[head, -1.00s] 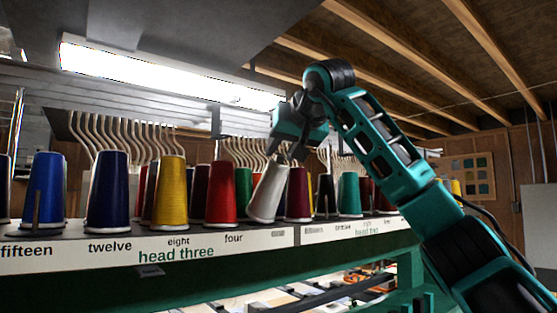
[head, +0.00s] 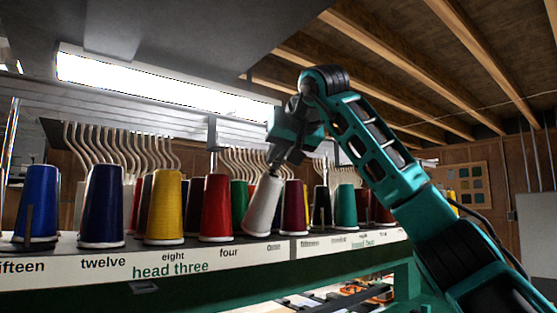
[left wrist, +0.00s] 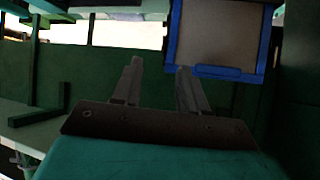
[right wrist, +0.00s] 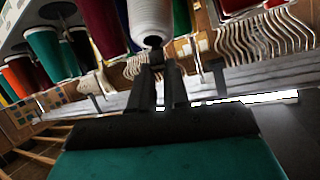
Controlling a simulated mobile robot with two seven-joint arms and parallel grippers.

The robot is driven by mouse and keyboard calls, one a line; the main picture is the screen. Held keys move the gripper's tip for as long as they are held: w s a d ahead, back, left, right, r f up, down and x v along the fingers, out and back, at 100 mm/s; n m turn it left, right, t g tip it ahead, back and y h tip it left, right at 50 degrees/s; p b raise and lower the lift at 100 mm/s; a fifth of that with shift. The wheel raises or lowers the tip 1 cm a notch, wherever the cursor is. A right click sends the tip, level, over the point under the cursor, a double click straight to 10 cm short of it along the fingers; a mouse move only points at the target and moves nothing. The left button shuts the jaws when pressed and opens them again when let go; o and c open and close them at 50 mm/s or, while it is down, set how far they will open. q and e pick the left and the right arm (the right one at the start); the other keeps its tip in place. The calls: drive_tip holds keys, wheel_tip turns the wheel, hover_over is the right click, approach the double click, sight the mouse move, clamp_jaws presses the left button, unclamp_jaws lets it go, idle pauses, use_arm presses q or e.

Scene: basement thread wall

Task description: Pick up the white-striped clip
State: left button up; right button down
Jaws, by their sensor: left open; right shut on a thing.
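I cannot make out a white-striped clip in any view. In the head view my right gripper (head: 275,166) reaches down to the narrow top of a white thread cone (head: 263,207), which leans with its top to the right. The right wrist view shows the right gripper (right wrist: 160,68) with its fingers close together at the tip of the white cone (right wrist: 151,20). It is shut on the cone's tip. My left gripper (left wrist: 159,68) is open with nothing between its fingers. The left gripper is outside the head view.
Thread cones crowd the labelled shelf (head: 205,258), including a red cone (head: 216,208) left of the white one and a maroon cone (head: 294,207) right of it. Curved hooks (head: 120,150) rise behind. A blue-framed panel (left wrist: 220,72) stands just beyond the left gripper.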

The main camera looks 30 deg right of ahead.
wheel_tip(320, 180, up, 8)
drive_tip(key=shift+r+p, duration=0.2)
drive_tip(key=shift+p, duration=0.15)
idle(0.9)
